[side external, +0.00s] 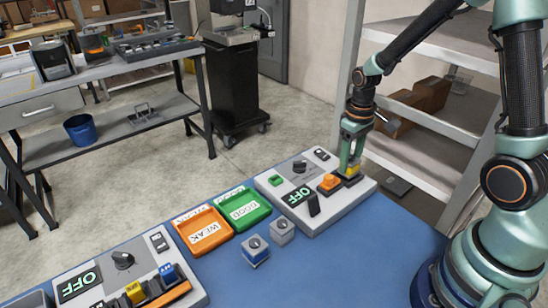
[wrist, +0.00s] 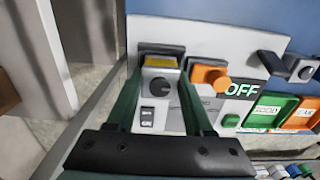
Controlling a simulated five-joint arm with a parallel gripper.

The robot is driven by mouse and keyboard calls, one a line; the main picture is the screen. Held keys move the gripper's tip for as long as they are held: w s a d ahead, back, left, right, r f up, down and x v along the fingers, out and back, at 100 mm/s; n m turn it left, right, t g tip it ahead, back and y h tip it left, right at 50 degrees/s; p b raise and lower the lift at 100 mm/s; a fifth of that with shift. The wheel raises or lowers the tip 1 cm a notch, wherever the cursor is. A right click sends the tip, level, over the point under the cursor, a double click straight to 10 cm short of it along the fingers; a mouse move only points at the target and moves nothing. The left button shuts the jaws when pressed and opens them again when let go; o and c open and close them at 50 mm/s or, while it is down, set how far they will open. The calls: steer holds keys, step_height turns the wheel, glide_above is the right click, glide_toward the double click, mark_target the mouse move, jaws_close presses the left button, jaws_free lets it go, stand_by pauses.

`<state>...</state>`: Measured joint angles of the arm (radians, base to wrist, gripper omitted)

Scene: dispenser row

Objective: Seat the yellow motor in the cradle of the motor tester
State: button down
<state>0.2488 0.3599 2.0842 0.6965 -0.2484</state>
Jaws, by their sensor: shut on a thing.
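The yellow motor (wrist: 160,82) is a grey block with a round dark end and a yellow band, seen in the wrist view. My gripper (wrist: 162,74) is shut on it, with one green finger on each side. In the side view my gripper (side external: 350,167) points down over the right end of the motor tester (side external: 318,218), a grey box with an OFF display. A dark cradle (wrist: 161,47) shows just beyond the motor, beside an orange clamp (wrist: 209,77). My gripper mostly hides the motor in the side view. I cannot tell whether the motor touches the cradle floor.
A green tray (side external: 243,209) and an orange tray (side external: 203,230) stand left of the tester. Two other motors, one with blue (side external: 256,252) and one grey (side external: 282,232), stand on the blue mat (side external: 330,265). A second tester (side external: 80,285) stands front left. Shelving rises behind my gripper.

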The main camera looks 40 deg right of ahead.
steer(key=shift+f, duration=0.35)
stand_by(0.7)
stand_by(0.3)
jaws_free()
steer(key=shift+r, duration=3.5)
steer(key=s+a+r+t, duration=0.5)
steer(key=s+a+r, duration=0.2)
steer(key=r, duration=0.5)
steer(key=shift+a+t, duration=0.3)
steer(key=shift+a, duration=0.7)
